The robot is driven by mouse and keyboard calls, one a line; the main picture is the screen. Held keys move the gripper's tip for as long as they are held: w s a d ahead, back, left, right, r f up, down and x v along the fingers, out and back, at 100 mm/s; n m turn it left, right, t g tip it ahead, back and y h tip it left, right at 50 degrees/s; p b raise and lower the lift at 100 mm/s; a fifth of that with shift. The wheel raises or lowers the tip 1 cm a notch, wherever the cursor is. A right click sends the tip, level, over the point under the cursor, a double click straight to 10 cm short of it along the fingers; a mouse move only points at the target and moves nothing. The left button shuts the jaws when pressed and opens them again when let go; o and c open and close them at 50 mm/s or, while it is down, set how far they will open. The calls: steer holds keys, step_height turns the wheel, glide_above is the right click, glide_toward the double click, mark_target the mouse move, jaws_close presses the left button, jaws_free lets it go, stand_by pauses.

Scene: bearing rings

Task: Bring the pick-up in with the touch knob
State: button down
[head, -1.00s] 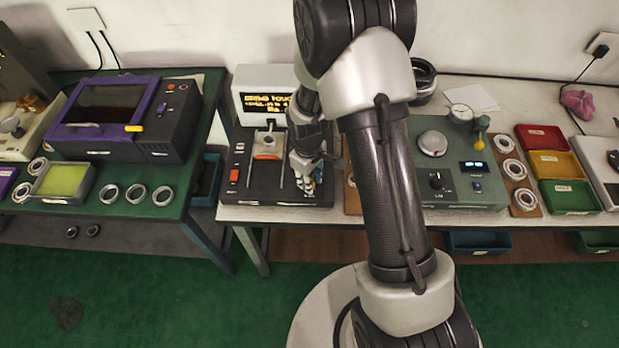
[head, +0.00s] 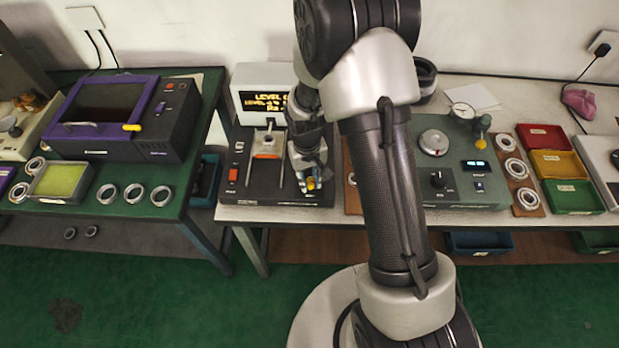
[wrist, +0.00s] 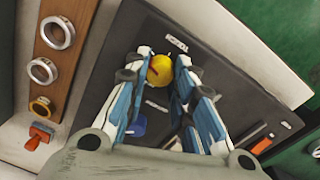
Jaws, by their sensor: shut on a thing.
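The yellow touch knob (wrist: 160,71) sits between my fingertips in the wrist view, on the dark test unit (wrist: 120,75). It also shows in the head view (head: 312,184). My gripper (wrist: 165,66) is shut on this knob, with blue-and-white fingers on both sides of it. In the head view my gripper (head: 313,176) is at the unit's right front. A carriage with an orange-red front (head: 267,155), which looks like the pick-up, stands left of my gripper. A lit display (head: 264,102) at the back shows a line starting "LEVEL"; the rest is unclear or hidden.
A blue knob (wrist: 137,127) lies close to my fingers. A brown strip with rings (wrist: 55,50) lies beside the unit. In the head view, a red switch (head: 233,175) is at the unit's left. A green-grey gauge unit (head: 455,180) stands right of my arm.

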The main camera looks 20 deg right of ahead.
mark_target(308, 181)
steer(key=shift+m, duration=0.9)
steer(key=c, duration=1.3)
jaws_free()
steer(key=shift+c, duration=0.2)
step_height(308, 181, up, 12)
steer(key=shift+a, duration=0.2)
